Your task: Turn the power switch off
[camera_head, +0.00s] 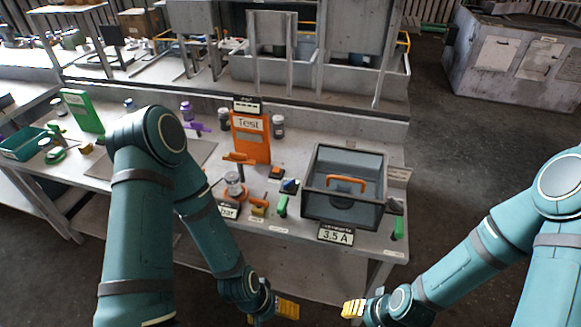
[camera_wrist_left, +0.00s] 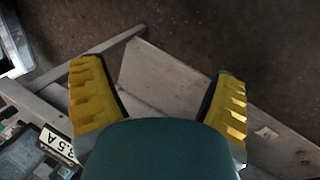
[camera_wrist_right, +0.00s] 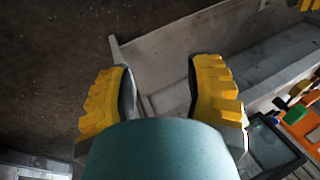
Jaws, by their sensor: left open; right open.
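No part is legibly marked as the power switch. A green handle (camera_head: 398,228) stands at the table's right front corner below a small dark block (camera_head: 394,206). Another green handle (camera_head: 282,206) stands left of the grey box (camera_head: 318,195) with an orange handle. A small blue and black part (camera_head: 290,186) sits just behind that handle. My left gripper (camera_head: 276,309) is low in front of the table, and its yellow fingers are apart and empty in the left wrist view (camera_wrist_left: 158,75). My right gripper (camera_head: 352,309) is also low in front, open and empty in the right wrist view (camera_wrist_right: 163,65).
A display reading 3.5 A (camera_head: 336,235) is on the table's front edge. An orange Test panel (camera_head: 250,138) and a green panel (camera_head: 82,111) stand upright behind. A teal bin (camera_head: 22,143) is at the left. Open floor (camera_head: 440,140) lies right of the table.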

